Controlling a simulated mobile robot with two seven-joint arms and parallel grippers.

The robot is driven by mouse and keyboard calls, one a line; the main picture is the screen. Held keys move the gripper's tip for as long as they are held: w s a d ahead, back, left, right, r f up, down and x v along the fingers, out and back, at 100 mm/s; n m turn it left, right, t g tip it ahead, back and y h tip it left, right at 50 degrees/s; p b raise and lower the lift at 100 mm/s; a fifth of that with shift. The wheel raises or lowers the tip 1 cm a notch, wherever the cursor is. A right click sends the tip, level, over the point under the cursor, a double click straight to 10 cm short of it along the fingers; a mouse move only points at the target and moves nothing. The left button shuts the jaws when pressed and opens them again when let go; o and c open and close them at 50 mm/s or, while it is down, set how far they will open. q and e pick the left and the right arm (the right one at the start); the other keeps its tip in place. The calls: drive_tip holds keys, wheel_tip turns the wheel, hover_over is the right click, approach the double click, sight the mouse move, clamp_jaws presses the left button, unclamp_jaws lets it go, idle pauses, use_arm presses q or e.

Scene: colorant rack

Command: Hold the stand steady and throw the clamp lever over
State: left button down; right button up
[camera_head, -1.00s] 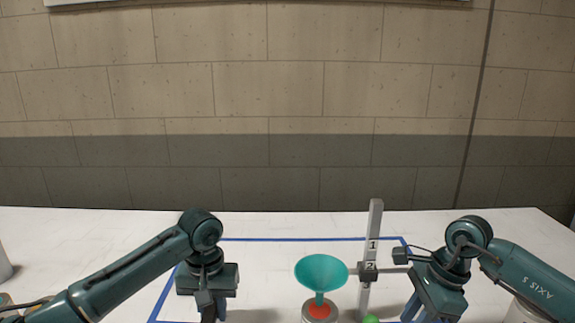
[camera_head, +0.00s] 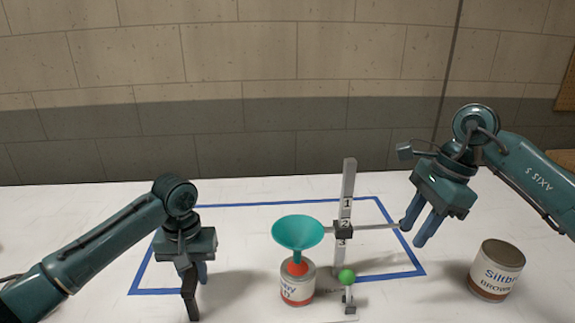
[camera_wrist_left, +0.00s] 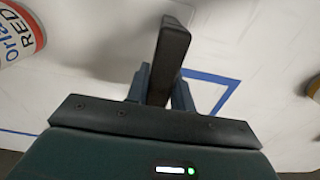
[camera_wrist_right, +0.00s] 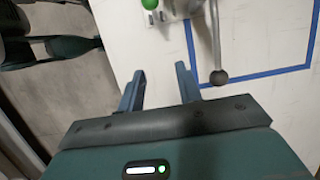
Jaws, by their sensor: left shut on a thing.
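The stand is a grey upright post (camera_head: 347,205) numbered 1, 2, 3, on a pale base. A dark clamp block (camera_head: 343,230) sits by number 2, with a rod (camera_head: 375,227) reaching right to a dark ball end. A short lever with a green knob (camera_head: 346,276) stands low at the post's front; the knob also shows in the right wrist view (camera_wrist_right: 150,4). My left gripper (camera_head: 193,275) is shut on a dark bar (camera_wrist_left: 168,60), left of the stand and apart from it. My right gripper (camera_head: 418,235) is open and empty, beside the rod's ball end (camera_wrist_right: 218,77).
A brown-labelled can (camera_head: 496,271) stands at the right. Blue tape (camera_head: 290,201) outlines an area on the white table. Bare table lies behind the stand.

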drive_tip(key=shift+o, duration=1.1)
drive_tip(key=shift+a+f, duration=0.1)
drive_tip(key=shift+a, duration=0.05)
drive_tip(key=m+t, duration=0.3)
drive_tip(key=m, duration=0.3)
approach(348, 288)
drive_tip(key=x, duration=1)
drive_tip(key=shift+w+f, duration=0.25)
drive_tip(key=shift+f, duration=0.05)
clamp_jaws()
